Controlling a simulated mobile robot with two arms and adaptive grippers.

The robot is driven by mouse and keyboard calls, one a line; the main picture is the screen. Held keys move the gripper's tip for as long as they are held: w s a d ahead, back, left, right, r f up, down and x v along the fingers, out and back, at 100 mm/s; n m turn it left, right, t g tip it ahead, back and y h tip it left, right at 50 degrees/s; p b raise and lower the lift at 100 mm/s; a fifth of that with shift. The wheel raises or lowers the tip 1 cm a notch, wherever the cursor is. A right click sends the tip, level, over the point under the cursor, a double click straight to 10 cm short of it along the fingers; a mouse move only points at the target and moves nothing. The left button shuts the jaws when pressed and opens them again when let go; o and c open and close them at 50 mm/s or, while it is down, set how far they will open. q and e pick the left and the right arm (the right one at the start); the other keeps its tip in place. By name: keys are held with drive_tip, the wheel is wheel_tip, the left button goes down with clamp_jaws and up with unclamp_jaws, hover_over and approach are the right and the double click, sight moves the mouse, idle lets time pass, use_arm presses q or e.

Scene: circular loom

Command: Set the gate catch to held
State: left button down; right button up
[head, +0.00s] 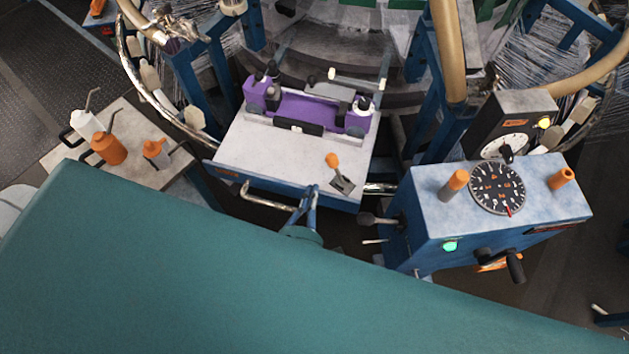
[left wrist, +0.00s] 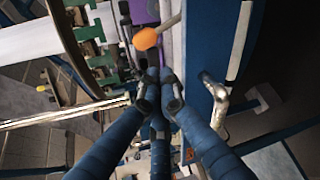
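A short lever with an orange knob (head: 332,160) stands on a grey base at the front right of the pale tabletop (head: 275,153). I take it for the gate catch, but no label on it can be read. The lever's knob also shows in the left wrist view (left wrist: 145,39), just beyond my fingertips and a little left of them. My left gripper (head: 313,188) is at the tabletop's front edge, just left of the lever base and apart from the knob. Its blue fingers (left wrist: 157,75) are together, with nothing seen between them. My right gripper is not in view.
A purple fixture (head: 295,105) lies at the back of the tabletop. A metal rail handle (head: 268,200) runs along its front. A blue control box (head: 430,212) with a dial (head: 497,188) stands at right.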

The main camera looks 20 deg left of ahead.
sight(337, 169)
use_arm(q)
drive_tip(key=p+x, duration=0.1)
drive_tip(key=x, duration=0.7)
drive_tip(key=shift+w, duration=0.4)
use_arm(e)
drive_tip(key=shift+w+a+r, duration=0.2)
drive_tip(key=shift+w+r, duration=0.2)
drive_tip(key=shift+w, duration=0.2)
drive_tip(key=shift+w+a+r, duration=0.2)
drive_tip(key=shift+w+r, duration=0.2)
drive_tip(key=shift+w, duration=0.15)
use_arm(q)
drive_tip(key=shift+d+r, duration=0.1)
drive_tip(key=shift+d, duration=0.05)
drive_tip(key=shift+m, duration=0.3)
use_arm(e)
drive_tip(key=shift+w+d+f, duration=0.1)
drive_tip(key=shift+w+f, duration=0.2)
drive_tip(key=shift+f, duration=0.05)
use_arm(q)
drive_tip(key=shift+s+d+r+t+b, duration=0.1)
drive_tip(key=shift+d+t+b, duration=0.05)
drive_tip(key=shift+t+b, duration=0.2)
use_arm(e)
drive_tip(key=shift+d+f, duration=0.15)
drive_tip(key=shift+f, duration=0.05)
